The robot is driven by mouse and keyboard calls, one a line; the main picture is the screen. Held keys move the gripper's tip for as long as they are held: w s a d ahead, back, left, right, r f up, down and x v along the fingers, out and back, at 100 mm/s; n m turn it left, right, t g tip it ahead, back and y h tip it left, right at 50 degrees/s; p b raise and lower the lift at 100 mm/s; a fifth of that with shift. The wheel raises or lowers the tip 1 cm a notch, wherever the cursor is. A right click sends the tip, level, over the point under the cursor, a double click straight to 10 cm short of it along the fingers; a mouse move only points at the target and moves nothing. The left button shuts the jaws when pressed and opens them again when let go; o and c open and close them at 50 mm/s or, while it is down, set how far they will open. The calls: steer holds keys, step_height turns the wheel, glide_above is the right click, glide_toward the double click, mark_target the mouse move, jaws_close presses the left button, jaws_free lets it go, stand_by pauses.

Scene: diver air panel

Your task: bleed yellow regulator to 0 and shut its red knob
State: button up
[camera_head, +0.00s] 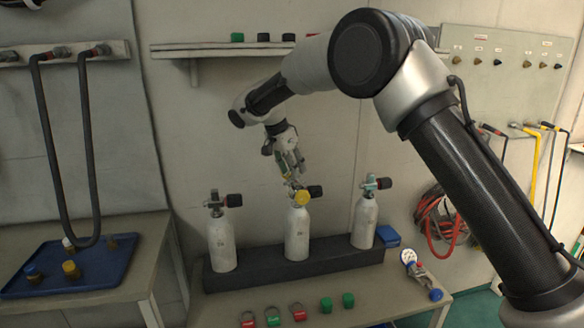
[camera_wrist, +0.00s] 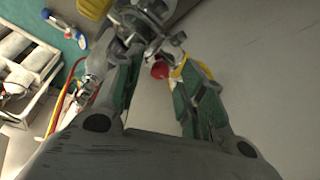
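Three white cylinders with valves stand in a dark rack (camera_head: 300,267); the middle cylinder (camera_head: 298,236) carries a yellow regulator (camera_head: 301,198). In the wrist view a yellow part (camera_wrist: 95,8) shows at the top edge, beside a metal valve body (camera_wrist: 152,22). A small red knob (camera_wrist: 159,69) shows between my fingers. My gripper (camera_head: 291,176) is just above the middle cylinder's valve, pointing down. In the wrist view its green-padded fingers (camera_wrist: 158,62) are apart, with a gap around the red knob. I cannot tell whether either finger touches it. No gauge reading is legible.
The left cylinder (camera_head: 221,245) and right cylinder (camera_head: 364,221) flank the middle one closely, each with a dark side knob. A blue tray (camera_head: 100,275) is at left. A knobbed panel (camera_head: 505,75) hangs at upper right.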

steer(key=shift+r, duration=0.1)
steer(key=s+a+r, duration=0.4)
steer(key=s+a, duration=0.5)
steer(key=a, duration=0.1)
steer(key=shift+s+r, duration=0.2)
steer(key=shift+s, duration=0.2)
